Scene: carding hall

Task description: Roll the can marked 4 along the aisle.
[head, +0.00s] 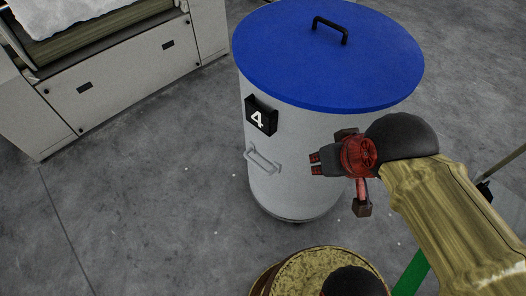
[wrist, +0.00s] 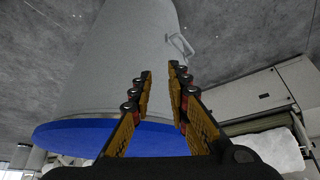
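The can marked 4 (head: 325,130) stands upright on the floor, pale grey with a blue lid (head: 300,55). The lid has a black handle (head: 331,28). A black plate with a white 4 (head: 261,116) and a pale side handle (head: 262,160) are on its wall. My gripper (head: 314,164) is in front of the can's right side, pointing left, right of the side handle. In the wrist view the can (wrist: 115,60) appears inverted, with the side handle (wrist: 181,46) beyond the fingertips. My gripper (wrist: 160,70) is partly open, with an empty gap. Contact with the can is unclear.
A grey machine cabinet (head: 120,85) with white material (head: 65,15) on top stands at upper left. Bare concrete floor (head: 150,200) lies left of the can. A green strip (head: 411,274) shows on the floor at lower right.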

